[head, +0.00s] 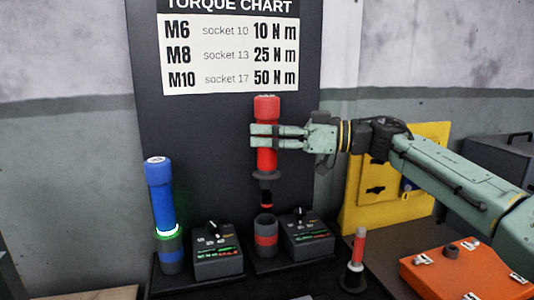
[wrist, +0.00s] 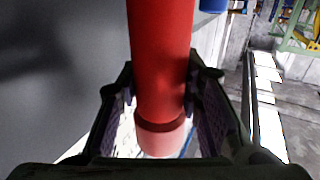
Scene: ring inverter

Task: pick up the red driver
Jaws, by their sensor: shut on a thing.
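The red driver (head: 266,158) is upright in the head view, with a dark collar and a narrow dark tip at its lower end. My gripper (head: 266,137) comes from the right and is shut around its red body. The driver hangs above a grey holder cup (head: 265,238) with a red band; its tip is at or just above the cup's mouth, and I cannot tell if it is clear. In the wrist view the red driver (wrist: 160,60) runs between the two fingers of my gripper (wrist: 160,110).
A blue driver (head: 161,195) stands in a left holder with a green glowing ring. Control boxes with knobs (head: 217,255) (head: 307,237) sit beside the holders. A small red-handled tool (head: 357,255) stands at right, near an orange case (head: 462,275). A dark torque-chart panel (head: 200,130) is behind.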

